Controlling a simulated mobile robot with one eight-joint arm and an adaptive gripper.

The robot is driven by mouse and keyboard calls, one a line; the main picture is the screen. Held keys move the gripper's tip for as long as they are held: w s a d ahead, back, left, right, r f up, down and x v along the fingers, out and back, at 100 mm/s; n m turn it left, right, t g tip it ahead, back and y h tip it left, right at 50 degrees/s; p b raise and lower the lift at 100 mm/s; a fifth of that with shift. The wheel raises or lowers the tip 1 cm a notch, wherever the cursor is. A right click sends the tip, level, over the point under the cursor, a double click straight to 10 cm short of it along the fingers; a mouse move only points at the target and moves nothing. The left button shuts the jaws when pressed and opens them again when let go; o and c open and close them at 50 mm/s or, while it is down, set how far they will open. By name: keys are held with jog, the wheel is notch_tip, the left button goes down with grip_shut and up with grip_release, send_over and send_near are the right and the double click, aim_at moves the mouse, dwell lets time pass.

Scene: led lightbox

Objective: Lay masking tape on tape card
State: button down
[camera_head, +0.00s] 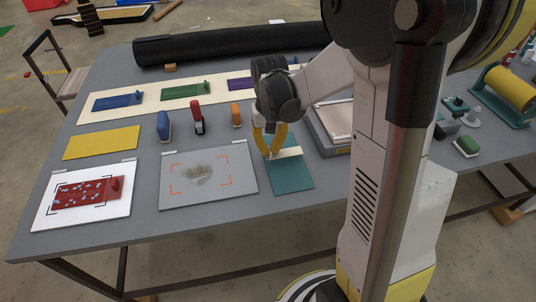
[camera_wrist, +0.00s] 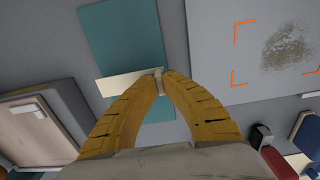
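The tape card is a teal rectangle (camera_head: 292,178) near the table's front edge; it also shows in the wrist view (camera_wrist: 128,40). The masking tape is a short cream strip (camera_head: 288,153) lying across or just over the card; whether it touches is unclear. In the wrist view the strip (camera_wrist: 125,84) runs left from my fingertips and reaches past the card's edge. My gripper (camera_head: 272,154) points down over the card. Its yellow fingers (camera_wrist: 160,72) are nearly together, pinching the strip's end.
A grey panel with orange corner marks (camera_head: 235,182) lies left of the card. A shallow framed box (camera_head: 318,135) stands behind it to the right. Red (camera_head: 197,118), blue (camera_head: 163,126) and orange (camera_head: 236,115) handled tools stand behind the panel. The table between them is bare.

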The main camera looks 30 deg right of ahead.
jog(key=shift+f+b, duration=0.4)
jog(key=shift+f, duration=1)
jog(key=shift+f, duration=0.15)
jog(key=c, duration=1.6)
grip_release()
